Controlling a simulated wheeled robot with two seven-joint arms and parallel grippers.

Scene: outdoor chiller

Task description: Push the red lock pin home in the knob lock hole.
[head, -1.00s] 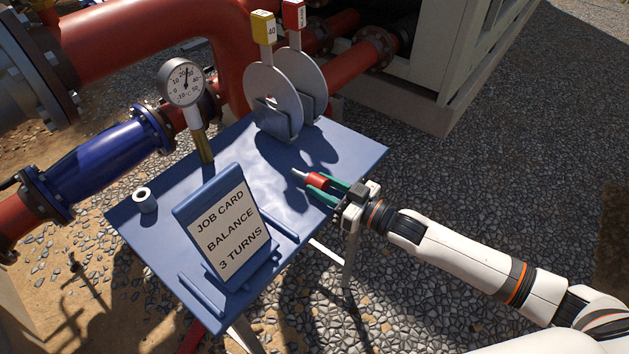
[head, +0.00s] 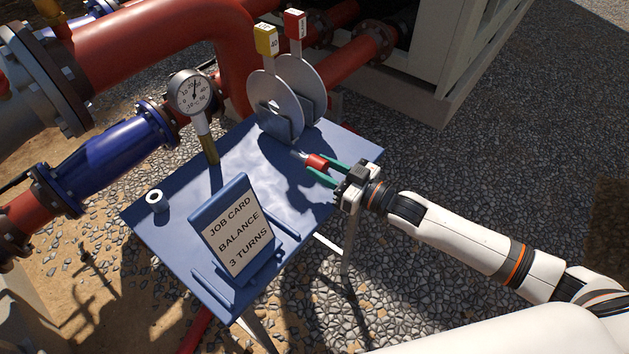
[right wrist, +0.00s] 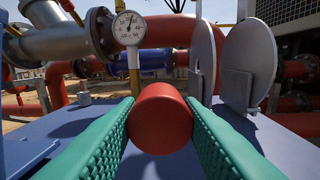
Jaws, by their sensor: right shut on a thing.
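My right gripper (head: 327,170) is shut on the red lock pin (head: 316,161), with its green fingers on either side of the red head. The pin's pale metal tip (head: 299,154) points left, away from the gripper, above the blue table. In the right wrist view the round red end of the pin (right wrist: 161,118) sits between the two green fingers (right wrist: 160,130) and hides the shank. The knob and its lock hole cannot be made out in either view. My left gripper is not in view.
Red pipes (head: 150,35) and a blue pipe section (head: 115,150) lie behind.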

